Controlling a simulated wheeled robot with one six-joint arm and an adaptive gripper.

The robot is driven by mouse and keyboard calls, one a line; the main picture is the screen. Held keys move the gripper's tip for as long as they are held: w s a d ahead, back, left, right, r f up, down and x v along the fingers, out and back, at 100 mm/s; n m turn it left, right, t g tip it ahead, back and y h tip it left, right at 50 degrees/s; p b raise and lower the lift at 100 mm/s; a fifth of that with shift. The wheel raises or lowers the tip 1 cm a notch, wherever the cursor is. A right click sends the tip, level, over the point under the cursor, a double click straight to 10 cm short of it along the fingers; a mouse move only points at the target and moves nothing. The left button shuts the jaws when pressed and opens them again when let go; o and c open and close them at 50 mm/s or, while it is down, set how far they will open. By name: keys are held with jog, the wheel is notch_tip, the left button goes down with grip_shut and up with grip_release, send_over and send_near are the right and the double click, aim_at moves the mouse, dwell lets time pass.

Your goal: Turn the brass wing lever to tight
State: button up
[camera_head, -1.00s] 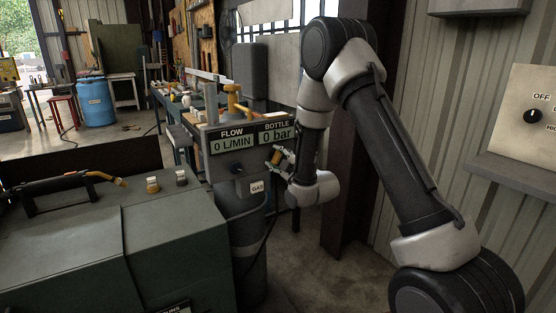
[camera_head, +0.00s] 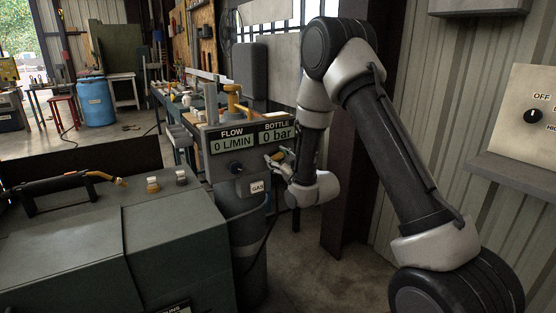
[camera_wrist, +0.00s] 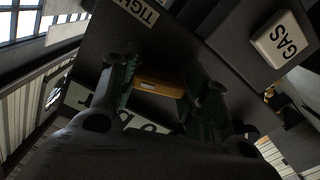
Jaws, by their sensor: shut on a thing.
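The brass wing lever (camera_wrist: 160,88) shows in the wrist view as a short yellow bar between the two finger pads. My gripper (camera_wrist: 157,82) is shut on it. In the head view my gripper (camera_head: 276,160) is at the right side of the dark gauge panel's front (camera_head: 222,164), below the "BOTTLE 0 bar" display (camera_head: 277,134). Only a small bit of brass shows there, and the fingers hide most of the lever. A white label beginning "TIGH" (camera_wrist: 140,11) is near the lever in the wrist view, cut off by the frame edge.
A dark knob (camera_head: 236,168) and a "GAS" tag (camera_head: 257,187) are left of my gripper. A grey-green cabinet (camera_head: 75,240) with a torch stands at left. A ribbed metal wall (camera_head: 450,110) is at right. Bare floor (camera_head: 320,255) lies below the arm.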

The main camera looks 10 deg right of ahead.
jog(key=shift+m, duration=1.9)
jog(key=o, duration=0.7)
jog(key=shift+o, duration=0.2)
jog(key=v, duration=0.7)
jog(key=shift+s, duration=0.3)
